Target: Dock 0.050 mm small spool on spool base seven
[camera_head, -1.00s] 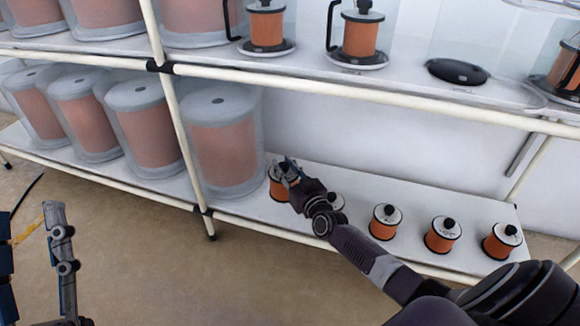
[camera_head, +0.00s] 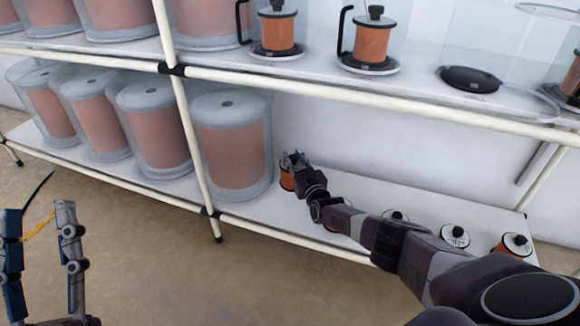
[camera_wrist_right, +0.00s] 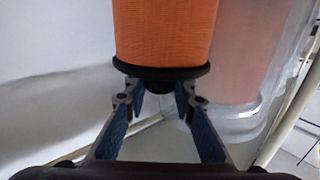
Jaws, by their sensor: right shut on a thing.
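My right gripper (camera_head: 293,158) is at the lower shelf, right of the large spools. It is shut on the black top knob of a small orange spool (camera_head: 286,178). In the right wrist view, the fingers (camera_wrist_right: 160,90) close around the knob, and the orange spool (camera_wrist_right: 166,30) is upright in the hand. Whether it still touches the shelf cannot be told. An empty black round base (camera_head: 469,79) is on the upper shelf; no number is readable. My left gripper (camera_head: 38,212) is open and empty at the lower left, away from the shelves.
Other small spools (camera_head: 455,237) stand on the lower shelf (camera_head: 262,212), partly behind my right arm. Docked spools (camera_head: 372,42) with black handles flank the empty base's left. Large covered spools (camera_head: 232,145) fill the left. The upper shelf's front rail (camera_head: 400,100) runs above my gripper.

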